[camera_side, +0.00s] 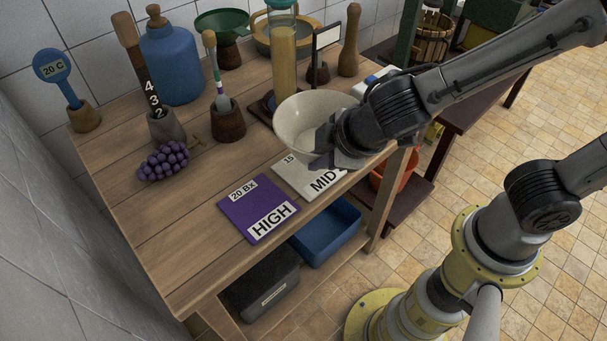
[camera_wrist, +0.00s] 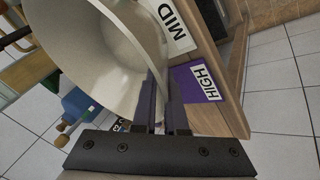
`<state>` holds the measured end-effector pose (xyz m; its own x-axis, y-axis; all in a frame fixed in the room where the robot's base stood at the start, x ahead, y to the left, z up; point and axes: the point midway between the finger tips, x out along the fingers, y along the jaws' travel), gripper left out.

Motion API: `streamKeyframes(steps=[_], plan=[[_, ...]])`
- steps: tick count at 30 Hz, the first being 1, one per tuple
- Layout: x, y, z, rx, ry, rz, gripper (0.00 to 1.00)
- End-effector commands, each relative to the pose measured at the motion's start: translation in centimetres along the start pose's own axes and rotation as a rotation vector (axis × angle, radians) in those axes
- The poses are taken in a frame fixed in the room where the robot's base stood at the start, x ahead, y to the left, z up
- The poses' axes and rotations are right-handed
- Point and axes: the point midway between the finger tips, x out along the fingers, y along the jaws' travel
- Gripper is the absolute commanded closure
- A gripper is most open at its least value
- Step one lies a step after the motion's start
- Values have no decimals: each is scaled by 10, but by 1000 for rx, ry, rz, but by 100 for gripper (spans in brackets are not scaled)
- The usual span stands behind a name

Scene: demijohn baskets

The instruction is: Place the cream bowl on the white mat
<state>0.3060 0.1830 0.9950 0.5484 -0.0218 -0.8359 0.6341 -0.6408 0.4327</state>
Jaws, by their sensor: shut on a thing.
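The cream bowl (camera_side: 300,118) is upright or nearly so in the side view, above the table near its front right part. My gripper (camera_side: 326,142) is shut on the near right side of its rim. In the wrist view the two fingers (camera_wrist: 160,98) pinch the wall of the bowl (camera_wrist: 85,50). The white mat (camera_side: 296,176), marked MID, lies flat at the table's front edge, just below the bowl in the side view. The mat also shows in the wrist view (camera_wrist: 165,18). I cannot tell the height of the bowl over the table.
A purple mat (camera_side: 257,209) marked HIGH lies left of the white mat. Purple grapes (camera_side: 163,162), a brush holder (camera_side: 228,122), a blue demijohn (camera_side: 174,65) and a tall glass cylinder (camera_side: 283,55) stand further back. Bare wood (camera_side: 190,225) is clear at the front left.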

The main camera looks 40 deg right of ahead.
Motion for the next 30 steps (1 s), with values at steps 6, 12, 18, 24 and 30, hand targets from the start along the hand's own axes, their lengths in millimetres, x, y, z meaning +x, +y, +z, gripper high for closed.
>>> streamKeyframes(steps=[6, 12, 18, 24, 30], plan=[[21, -3, -11, 1, 9, 3, 100], [36, -6, -14, -1, 6, 3, 100], [56, -16, -7, 0, 8, 3, 100], [61, -19, -5, 1, 10, 3, 100], [61, -19, -5, 1, 10, 3, 100]])
